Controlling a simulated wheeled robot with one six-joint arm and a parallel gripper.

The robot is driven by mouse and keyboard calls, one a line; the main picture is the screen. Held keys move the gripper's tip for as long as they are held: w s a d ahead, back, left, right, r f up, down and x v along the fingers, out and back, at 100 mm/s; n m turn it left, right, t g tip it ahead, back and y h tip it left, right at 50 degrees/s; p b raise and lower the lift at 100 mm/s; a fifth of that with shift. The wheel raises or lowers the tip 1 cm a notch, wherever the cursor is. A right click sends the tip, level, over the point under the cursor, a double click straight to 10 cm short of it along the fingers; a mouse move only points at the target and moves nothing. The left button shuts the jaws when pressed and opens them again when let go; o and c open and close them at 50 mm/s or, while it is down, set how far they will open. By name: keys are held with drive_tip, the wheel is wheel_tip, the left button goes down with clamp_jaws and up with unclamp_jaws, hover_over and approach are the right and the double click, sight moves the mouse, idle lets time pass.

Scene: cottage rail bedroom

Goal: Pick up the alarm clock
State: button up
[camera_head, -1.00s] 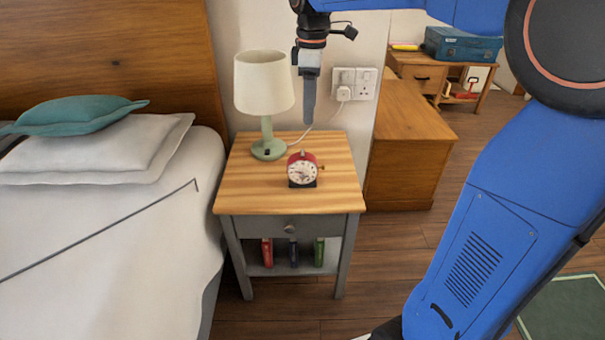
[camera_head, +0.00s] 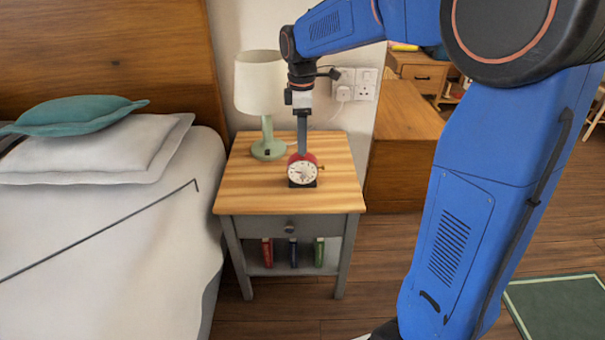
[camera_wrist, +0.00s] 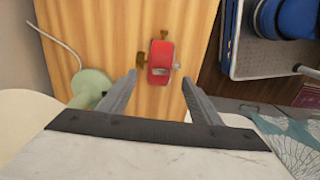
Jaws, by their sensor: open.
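The red alarm clock (camera_head: 302,170) with a white dial stands upright on the wooden top of the nightstand (camera_head: 240,194). In the wrist view the clock (camera_wrist: 160,61) is seen from above, a little beyond the fingertips and between their lines. My gripper (camera_head: 302,148) points down just above and behind the clock in the head view. In the wrist view my gripper (camera_wrist: 160,76) is open, with its two grey fingers apart and nothing between them. Whether a finger touches the clock cannot be told.
A green lamp (camera_head: 267,140) with a cream shade stands left of the clock, and its base (camera_wrist: 90,84) is near the left finger in the wrist view. The bed (camera_head: 110,240) is to the left. A wooden cabinet (camera_head: 405,150) stands to the right.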

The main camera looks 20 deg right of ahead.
sight(303, 169)
drive_tip(key=shift+d+f, duration=0.1)
drive_tip(key=shift+f, duration=3.15)
clamp_jaws()
